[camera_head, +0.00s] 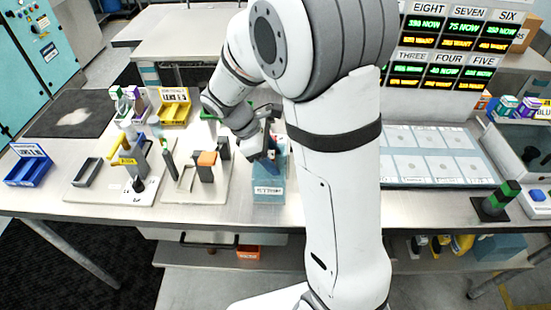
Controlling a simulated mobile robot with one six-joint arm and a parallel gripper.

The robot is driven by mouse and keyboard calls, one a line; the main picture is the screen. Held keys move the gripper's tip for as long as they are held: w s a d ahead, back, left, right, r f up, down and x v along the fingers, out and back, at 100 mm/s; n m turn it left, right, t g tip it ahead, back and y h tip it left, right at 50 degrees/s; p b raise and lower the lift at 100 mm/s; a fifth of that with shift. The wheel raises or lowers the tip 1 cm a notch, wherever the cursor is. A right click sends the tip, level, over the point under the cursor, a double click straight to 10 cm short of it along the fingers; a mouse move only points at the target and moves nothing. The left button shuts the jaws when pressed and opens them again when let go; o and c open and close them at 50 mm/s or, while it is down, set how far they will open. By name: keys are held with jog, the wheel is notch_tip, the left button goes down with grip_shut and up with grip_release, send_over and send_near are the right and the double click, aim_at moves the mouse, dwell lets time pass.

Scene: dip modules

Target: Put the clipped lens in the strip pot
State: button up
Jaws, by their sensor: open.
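The strip pot (269,196) is a teal box with a white label on its front. It stands near the front of the bench, just right of the white fixture boards. My gripper (264,155) is open above the pot, near its back left side, and hides part of its opening. A darker blue piece (272,170) shows at the pot's opening below the gripper. I cannot tell whether it is inside the pot or part of something else. I cannot make out the clipped lens for certain.
Left of the pot, a white board (205,190) holds upright blocks, one with an orange top. Farther left are a post fixture (137,180), a yellow bin (174,110) and a blue bin (28,168). A panel of pale cards (425,155) lies right of my arm.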

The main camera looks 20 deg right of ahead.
jog(key=v, duration=1.1)
jog(key=shift+b, duration=0.4)
jog(key=shift+w, duration=0.1)
